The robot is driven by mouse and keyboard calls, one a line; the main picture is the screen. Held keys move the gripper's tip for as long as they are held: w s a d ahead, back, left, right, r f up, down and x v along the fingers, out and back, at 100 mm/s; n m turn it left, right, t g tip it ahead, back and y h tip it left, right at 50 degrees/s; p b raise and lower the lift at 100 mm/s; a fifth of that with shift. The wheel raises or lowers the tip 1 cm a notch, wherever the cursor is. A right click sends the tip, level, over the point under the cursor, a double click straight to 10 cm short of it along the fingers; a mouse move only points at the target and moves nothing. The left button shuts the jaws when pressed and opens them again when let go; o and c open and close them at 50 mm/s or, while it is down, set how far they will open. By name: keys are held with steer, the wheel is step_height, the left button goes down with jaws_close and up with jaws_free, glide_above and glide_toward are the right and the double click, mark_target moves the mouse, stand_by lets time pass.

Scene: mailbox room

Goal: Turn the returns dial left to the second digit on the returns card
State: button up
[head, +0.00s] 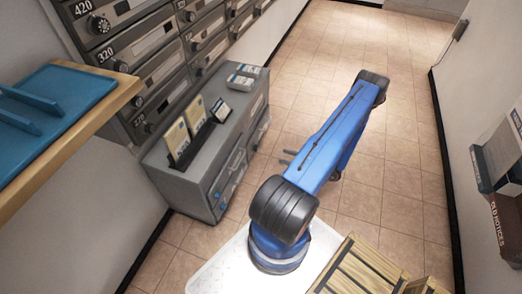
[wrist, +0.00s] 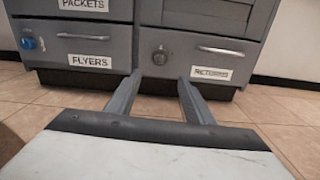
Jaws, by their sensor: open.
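The returns dial (wrist: 160,56) is a dark round knob on the drawer front, left of the RETURNS label (wrist: 211,73), in the wrist view. Its digits are too small to read. My gripper (wrist: 155,82) is open and empty, its two fingers pointing at the cabinet just below the dial, apart from it. Several cards stand or lie on the grey cabinet (head: 200,158), including a yellow-and-white card (head: 177,137) and another card (head: 195,115). I cannot tell which is the returns card.
The flyers drawer (wrist: 85,45) with a blue knob is left of the returns drawer. Numbered mailboxes (head: 150,65) line the wall. A wooden shelf (head: 100,105) with a blue tray (head: 65,88) is at left. A wooden crate (head: 355,270) is near my base. Tiled floor is clear at right.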

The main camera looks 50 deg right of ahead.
mark_target(257, 148)
steer(key=x, duration=1.5)
steer(key=c, duration=1)
